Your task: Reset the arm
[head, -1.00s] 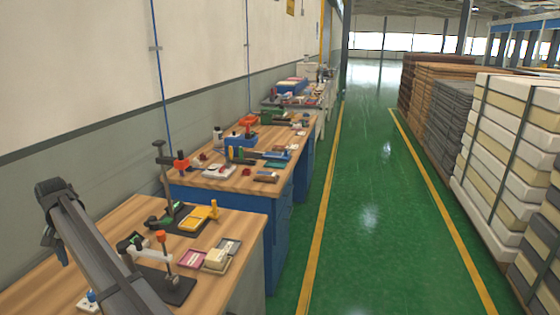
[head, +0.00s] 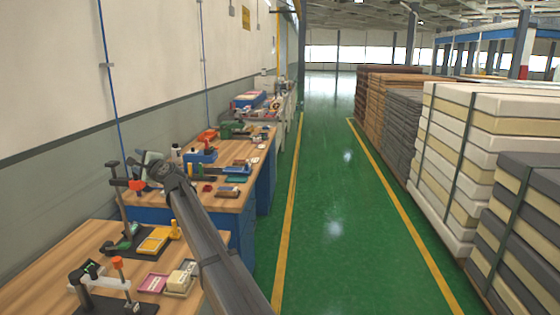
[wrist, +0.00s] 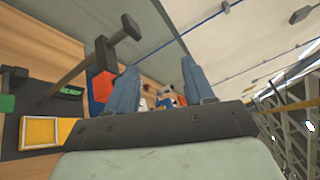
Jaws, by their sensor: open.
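My arm (head: 215,240) rises from the bottom of the head view, beside the right edge of the near workbench. My gripper (head: 145,168) is at its far end, above and beyond the near bench, in front of the wall. In the wrist view the two blue-grey fingers of my gripper (wrist: 158,85) stand apart with nothing held between them. A post stand with an orange-red part (head: 135,184) appears just left of the gripper in the head view. Whether they touch cannot be told.
Wooden workbenches (head: 45,262) with tools and trays line the wall. A yellow tray (head: 155,240) lies on the near bench. A green floor aisle (head: 330,220) is clear. Stacked mattresses (head: 480,150) stand along the right.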

